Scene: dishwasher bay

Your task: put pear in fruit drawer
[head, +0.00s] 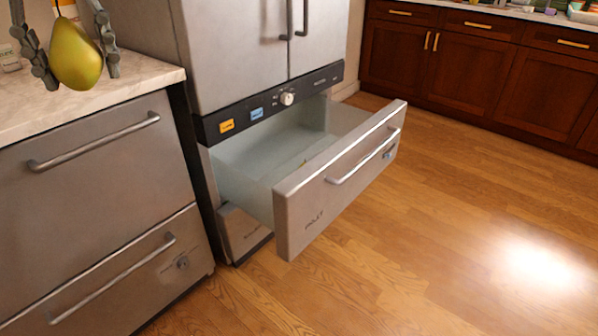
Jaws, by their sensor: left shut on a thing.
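A yellow-green pear (76,56) is held at the top left, above the pale countertop. My left gripper (78,62) is shut on the pear, with one dark finger on each side of it. The fruit drawer (325,185) is pulled out below the fridge doors, to the right of and lower than the pear. Its label is small and hard to read. The drawer's inside is mostly bare, with a small yellowish thing near the front panel that I cannot make out. My right gripper is not in view.
The countertop (130,82) and steel dishwasher drawers (100,165) stand at left. The fridge (235,50) has its doors closed above the open drawer, with a control strip (270,108) between. The wood floor (440,210) is clear. Dark cabinets (470,60) line the back right.

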